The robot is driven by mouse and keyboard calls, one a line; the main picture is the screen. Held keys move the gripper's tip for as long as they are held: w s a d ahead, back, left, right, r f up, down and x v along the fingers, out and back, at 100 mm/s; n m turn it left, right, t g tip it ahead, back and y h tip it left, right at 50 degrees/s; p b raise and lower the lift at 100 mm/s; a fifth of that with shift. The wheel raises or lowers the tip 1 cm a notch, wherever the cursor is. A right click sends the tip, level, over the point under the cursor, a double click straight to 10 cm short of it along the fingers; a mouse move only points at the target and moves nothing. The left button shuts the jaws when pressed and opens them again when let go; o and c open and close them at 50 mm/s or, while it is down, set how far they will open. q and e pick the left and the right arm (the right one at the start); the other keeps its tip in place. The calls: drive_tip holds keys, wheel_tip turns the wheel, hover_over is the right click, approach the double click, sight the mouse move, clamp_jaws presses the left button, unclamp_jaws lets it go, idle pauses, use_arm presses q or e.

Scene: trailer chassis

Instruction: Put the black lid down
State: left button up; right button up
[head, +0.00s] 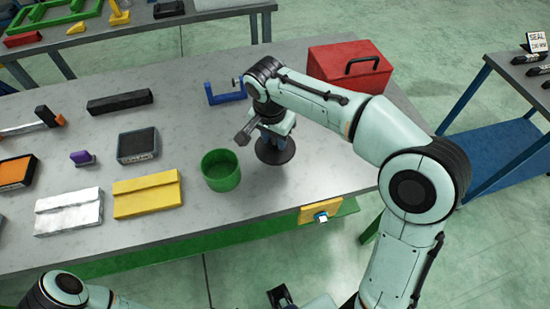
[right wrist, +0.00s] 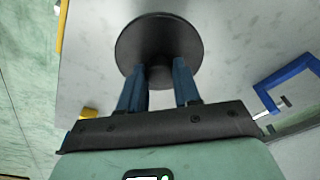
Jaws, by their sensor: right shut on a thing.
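The black lid (head: 279,155) is a round dark disc with a knob, on or just above the grey workbench (head: 235,235), right of the green round container (head: 221,172). I cannot tell whether it touches the bench. My right gripper (head: 272,137) points down over the lid and is shut on its knob. In the right wrist view the two blue fingers of this gripper (right wrist: 160,75) stand either side of the knob, with the lid's disc (right wrist: 150,30) beyond them. The gripper and wrist hide part of the lid in the head view.
A red toolbox (head: 345,62) stands behind right and a blue clamp (head: 226,92) behind the lid. Bare bench lies right of the lid.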

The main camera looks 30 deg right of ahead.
sight(275, 156)
wheel_tip(275, 156, down, 8)
drive_tip(key=shift+f+b, duration=0.1)
drive_tip(key=shift+b, duration=0.3)
drive_tip(key=shift+f, duration=0.15)
drive_tip(key=o, duration=1.1)
drive_tip(key=shift+c, duration=0.2)
